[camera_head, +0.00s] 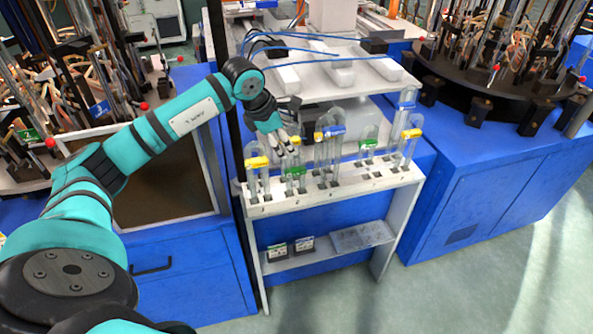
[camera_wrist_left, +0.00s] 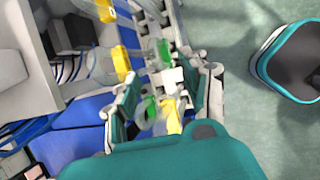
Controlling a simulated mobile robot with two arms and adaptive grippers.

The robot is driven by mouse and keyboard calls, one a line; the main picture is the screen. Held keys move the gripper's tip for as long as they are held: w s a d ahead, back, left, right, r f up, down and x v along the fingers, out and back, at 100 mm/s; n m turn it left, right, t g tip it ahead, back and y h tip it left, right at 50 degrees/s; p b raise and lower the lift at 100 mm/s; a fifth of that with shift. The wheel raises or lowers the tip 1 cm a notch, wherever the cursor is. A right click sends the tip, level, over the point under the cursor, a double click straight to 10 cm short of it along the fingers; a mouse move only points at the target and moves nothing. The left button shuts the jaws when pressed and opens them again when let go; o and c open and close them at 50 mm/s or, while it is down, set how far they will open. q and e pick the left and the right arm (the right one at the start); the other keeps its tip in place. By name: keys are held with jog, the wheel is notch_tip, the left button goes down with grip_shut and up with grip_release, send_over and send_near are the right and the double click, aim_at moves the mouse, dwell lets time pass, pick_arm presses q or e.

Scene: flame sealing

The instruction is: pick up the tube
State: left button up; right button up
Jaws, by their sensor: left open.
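Several clear U-shaped glass tubes with coloured labels stand upright in slots of a white rack (camera_head: 342,192). A tube with a green label (camera_head: 296,171) stands near the rack's left end, right of a tube with a yellow label (camera_head: 257,162). My left gripper (camera_head: 286,148) is open just above and behind the green-labelled tube. In the left wrist view, a green label (camera_wrist_left: 150,108) and a yellow label (camera_wrist_left: 173,118) show between the spread fingers of my left gripper (camera_wrist_left: 163,92). Whether the fingers touch any glass is unclear. My right gripper is out of view.
More tubes with blue (camera_head: 335,131), green (camera_head: 368,143) and yellow labels (camera_head: 411,134) stand along the rack to the right. A white machine shelf (camera_head: 350,75) with blue cables lies behind. A dark round carousel (camera_head: 480,98) stands at the right. Floor in front is clear.

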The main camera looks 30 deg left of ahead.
aim_at(295, 156)
pick_arm(q)
jog(key=x, duration=0.3)
jog(key=shift+w+d+f+p, duration=0.1)
jog(key=shift+w+f+p, duration=0.35)
jog(key=shift+p, duration=0.35)
jog(key=p+x, duration=0.1)
jog(key=x, duration=0.2)
jog(key=shift+w+f, duration=0.25)
jog(key=shift+w, duration=0.05)
jog(key=shift+w+f, duration=0.1)
jog(key=shift+f, duration=0.2)
grip_shut()
